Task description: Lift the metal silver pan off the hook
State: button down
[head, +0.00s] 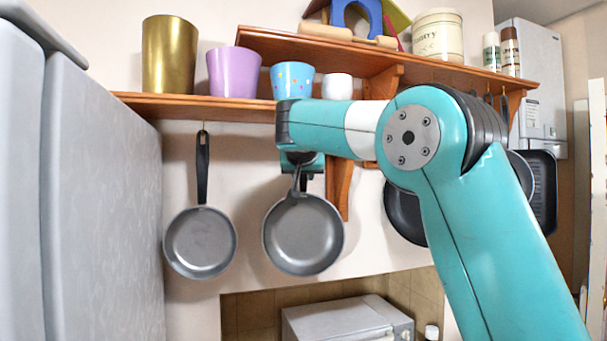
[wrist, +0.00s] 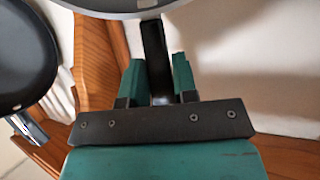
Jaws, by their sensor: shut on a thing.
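A round silver-grey metal pan (head: 303,235) hangs below my gripper (head: 300,163) in the head view, bowl facing the camera. My gripper is shut on its dark handle; in the wrist view the handle (wrist: 157,60) runs between the two green fingers, and the pan's rim (wrist: 120,14) shows at the top edge. The upper handle end and any hook there are hidden by my gripper and arm. A second, similar grey pan (head: 200,243) hangs by its black handle from a hook to the left, apart from my gripper.
A wooden shelf (head: 190,106) holds a gold pot, a purple pot, a blue dotted cup and a white cup close above my gripper. A shelf bracket (head: 340,190) stands just right. Dark pans (head: 405,212) hang farther right; grey fridge doors (head: 100,200) stand left.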

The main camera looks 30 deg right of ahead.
jog(key=shift+s+a+r+b, duration=0.1)
jog(key=shift+s+a+b, duration=0.45)
jog(key=shift+s, duration=0.35)
